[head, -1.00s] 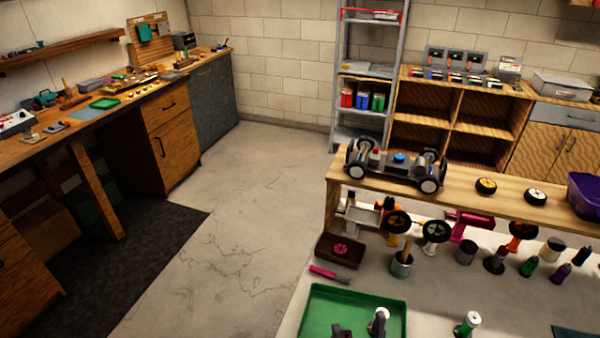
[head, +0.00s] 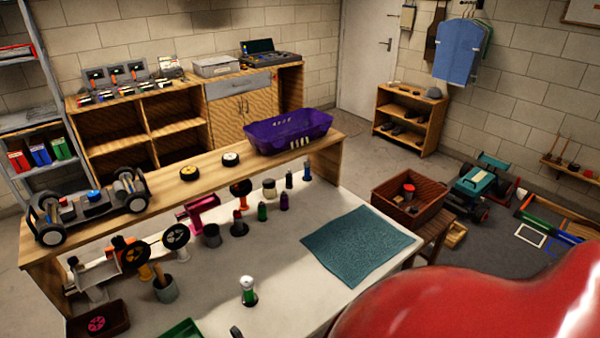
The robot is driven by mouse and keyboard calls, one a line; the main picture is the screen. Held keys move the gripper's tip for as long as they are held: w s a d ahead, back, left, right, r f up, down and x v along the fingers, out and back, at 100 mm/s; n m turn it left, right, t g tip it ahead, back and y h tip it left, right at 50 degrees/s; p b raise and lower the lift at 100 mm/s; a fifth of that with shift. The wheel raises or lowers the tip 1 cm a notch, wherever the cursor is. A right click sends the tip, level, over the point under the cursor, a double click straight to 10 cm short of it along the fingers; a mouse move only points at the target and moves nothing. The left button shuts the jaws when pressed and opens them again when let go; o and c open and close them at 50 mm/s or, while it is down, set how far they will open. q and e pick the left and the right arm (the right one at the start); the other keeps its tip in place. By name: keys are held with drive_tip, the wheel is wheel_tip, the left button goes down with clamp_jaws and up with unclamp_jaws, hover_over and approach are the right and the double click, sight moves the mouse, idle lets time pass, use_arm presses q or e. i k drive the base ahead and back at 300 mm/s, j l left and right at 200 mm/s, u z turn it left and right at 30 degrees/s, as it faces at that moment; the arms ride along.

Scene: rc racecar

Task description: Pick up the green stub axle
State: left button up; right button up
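A small upright piece with a white top, a green middle and a dark base (head: 248,291) stands on the pale bench top in the head view. Its colour fits the green stub axle, but I cannot tell its exact shape. A smaller dark green piece (head: 262,211) stands farther back, beside a purple one (head: 284,202). Neither gripper can be made out. A small dark tip (head: 235,332) shows at the bottom edge, and I cannot tell what it is.
A raised wooden shelf carries a car chassis (head: 88,204) and a purple bin (head: 288,132). A teal mat (head: 361,243) lies right on the bench. A green tray (head: 182,330) is cut off at the bottom. A large red glossy shape (head: 480,305) blocks the lower right.

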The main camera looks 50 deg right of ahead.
sight(249, 298)
drive_tip(key=z, duration=1.05)
drive_tip(key=i+j, duration=0.1)
drive_tip(key=j, duration=0.35)
drive_tip(key=i+j, duration=0.1)
drive_tip(key=j, duration=0.4)
